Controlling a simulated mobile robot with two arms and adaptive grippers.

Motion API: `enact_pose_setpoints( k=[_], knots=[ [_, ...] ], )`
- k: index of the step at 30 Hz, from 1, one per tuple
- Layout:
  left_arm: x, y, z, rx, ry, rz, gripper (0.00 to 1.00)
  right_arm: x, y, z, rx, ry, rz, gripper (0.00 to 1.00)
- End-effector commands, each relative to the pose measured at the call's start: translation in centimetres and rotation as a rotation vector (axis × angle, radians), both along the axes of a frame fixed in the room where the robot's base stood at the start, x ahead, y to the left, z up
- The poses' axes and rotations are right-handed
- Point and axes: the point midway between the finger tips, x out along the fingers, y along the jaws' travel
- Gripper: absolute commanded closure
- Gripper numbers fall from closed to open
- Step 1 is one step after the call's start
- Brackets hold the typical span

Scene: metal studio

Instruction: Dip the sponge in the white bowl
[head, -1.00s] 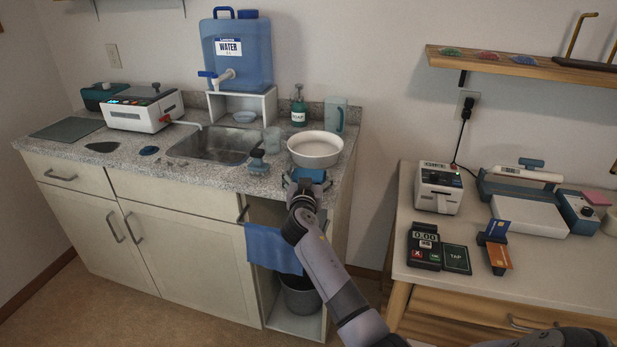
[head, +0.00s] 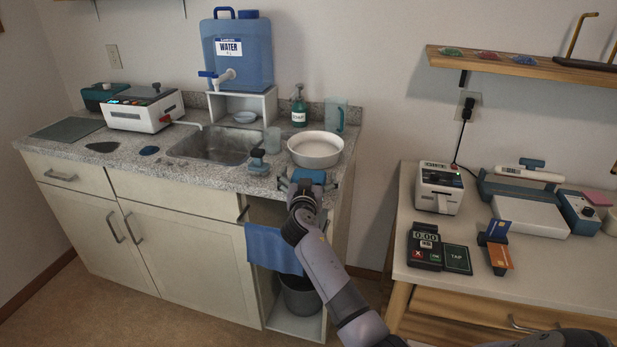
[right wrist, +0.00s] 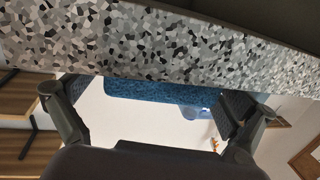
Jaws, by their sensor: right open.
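The white bowl (head: 315,160) stands upright on the right end of the granite counter, next to the sink. The blue sponge (head: 309,176) lies at the counter's front edge, just in front of the bowl. It also shows in the right wrist view (right wrist: 170,95), partly cut off by the speckled counter edge. My right gripper (head: 304,184) is open at the front edge, with one finger on each side of the sponge. In the wrist view a gap shows between the sponge and the left finger; contact on the right is unclear. My left gripper is not in view.
A stamp-like tool (head: 258,165) stands left of the gripper, near the sink (head: 215,147). A glass (head: 272,140), a soap bottle (head: 299,108) and a clear pitcher (head: 335,115) stand behind. A blue cloth (head: 275,248) hangs below the counter. A side table (head: 400,250) is at right.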

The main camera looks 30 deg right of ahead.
Motion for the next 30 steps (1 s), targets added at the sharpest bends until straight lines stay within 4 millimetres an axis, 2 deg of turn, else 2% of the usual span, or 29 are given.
enact_pose_setpoints(
  k=[5,8,14,24,30],
  knots=[
    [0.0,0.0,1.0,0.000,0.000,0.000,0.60,0.0,-0.1,0.2,-0.002,0.003,-0.001,0.00],
    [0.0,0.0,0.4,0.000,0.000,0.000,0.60,-1.1,0.9,-0.3,0.003,-0.001,0.001,0.00],
    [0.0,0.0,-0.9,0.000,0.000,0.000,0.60,-4.3,3.9,-0.2,0.006,-0.002,0.002,0.00],
    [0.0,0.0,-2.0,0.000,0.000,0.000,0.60,-10.7,8.8,0.4,0.005,0.000,0.001,0.00],
    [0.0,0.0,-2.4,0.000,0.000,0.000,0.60,-12.8,10.5,0.7,0.002,0.001,0.000,0.00]
  ],
)
